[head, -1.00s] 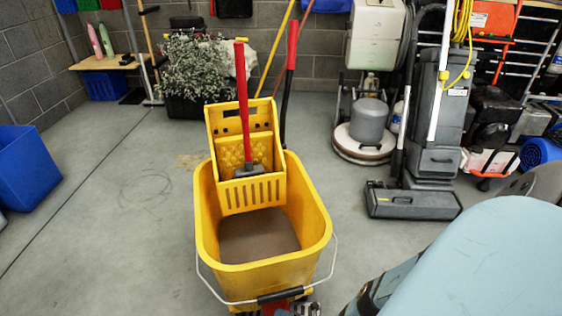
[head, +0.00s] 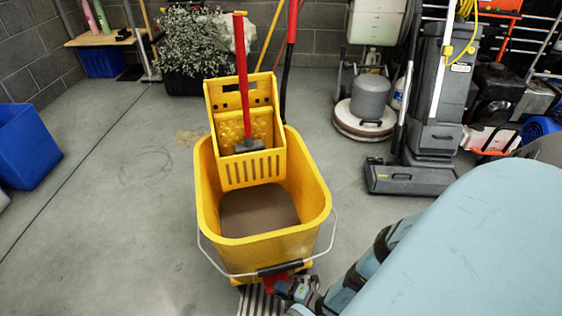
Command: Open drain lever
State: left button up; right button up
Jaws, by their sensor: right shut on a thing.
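A yellow mop bucket (head: 208,220) with a yellow wringer (head: 262,165) stands in the middle of the head view, with brownish water inside. A red drain lever (head: 272,283) shows low on the bucket's front, below the black handle grip. My right gripper (head: 283,288) reaches in from the lower right and is shut on the red lever. The fingers are small and partly hide the lever, so its exact angle is hard to tell. My left gripper is not in view.
A striped floor grate (head: 253,302) lies under the bucket's front. A blue bin (head: 25,145) is at the left. A grey floor machine (head: 430,150) and a round scrubber (head: 365,115) stand behind at the right. The floor left of the bucket is clear.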

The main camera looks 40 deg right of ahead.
jog(key=g, duration=0.1)
jog(key=r+m+g, duration=0.1)
jog(key=r+m, duration=0.1)
jog(key=shift+w+d+g, duration=0.25)
jog(key=shift+w+g, duration=0.1)
jog(key=shift+g, duration=0.05)
jog(key=shift+w+d+r+m+g+y, duration=0.1)
jog(key=shift+w+r+m+g+y, duration=0.1)
jog(key=shift+r+m+g, duration=0.25)
jog(key=shift+w+d+r+m+g+y, duration=0.1)
jog(key=shift+w+r+m+g, duration=0.1)
jog(key=shift+m+g, duration=0.4)
jog(key=o, duration=0.9)
jog(key=shift+o, duration=0.2)
